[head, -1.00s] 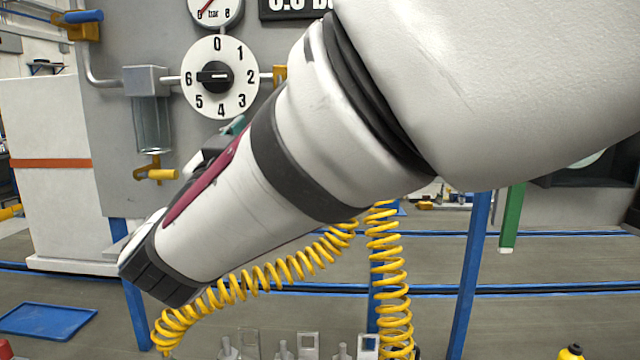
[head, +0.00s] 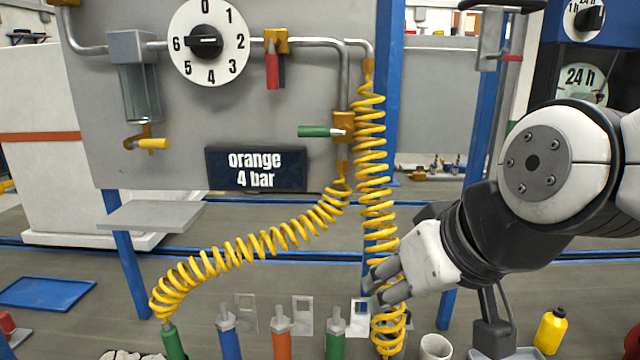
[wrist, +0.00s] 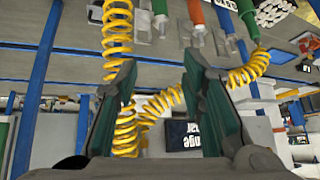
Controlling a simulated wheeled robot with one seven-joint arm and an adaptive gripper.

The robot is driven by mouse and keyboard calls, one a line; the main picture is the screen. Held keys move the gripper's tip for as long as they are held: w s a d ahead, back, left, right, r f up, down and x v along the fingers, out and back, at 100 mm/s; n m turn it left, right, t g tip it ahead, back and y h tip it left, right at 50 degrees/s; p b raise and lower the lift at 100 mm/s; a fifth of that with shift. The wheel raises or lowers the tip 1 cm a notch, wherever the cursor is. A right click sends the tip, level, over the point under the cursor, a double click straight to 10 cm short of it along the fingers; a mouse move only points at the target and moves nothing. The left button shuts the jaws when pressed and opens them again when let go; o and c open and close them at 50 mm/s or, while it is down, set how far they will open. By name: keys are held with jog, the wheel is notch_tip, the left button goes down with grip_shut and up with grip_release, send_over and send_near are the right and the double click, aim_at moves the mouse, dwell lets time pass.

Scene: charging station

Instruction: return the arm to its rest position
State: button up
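My gripper (head: 386,283) is at the right of centre in the head view, in front of the lower part of the hanging yellow coiled hose. My arm reaches in from the right edge. In the wrist view my gripper (wrist: 160,80) shows two dark green finger pads well apart. The yellow coiled hose (wrist: 118,60) shows near the left finger, and nothing is held between the pads. I cannot tell whether a finger touches the hose.
A grey panel carries a dial (head: 205,42), a red-handled valve (head: 272,70), a green-handled valve (head: 315,131) and a sign (head: 256,168) reading "orange 4 bar". Below stand blue (head: 229,335), orange (head: 281,335) and green (head: 335,338) connectors. A yellow bottle (head: 551,330) stands at right.

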jog(key=s+d+f+m+g+h, duration=0.1)
jog(key=s+d+f+m+g, duration=0.15)
jog(key=s+d, duration=0.45)
jog(key=s+d+f+m+g+h, duration=0.15)
jog(key=s+d+f+g, duration=0.25)
jog(key=s, duration=0.8)
notch_tip(320, 180, up, 21)
jog(key=a+t+p, duration=0.1)
jog(key=t+p, duration=0.2)
jog(key=p, duration=1.6)
jog(key=shift+w+n+t, duration=0.35)
jog(key=shift+w+n, duration=0.05)
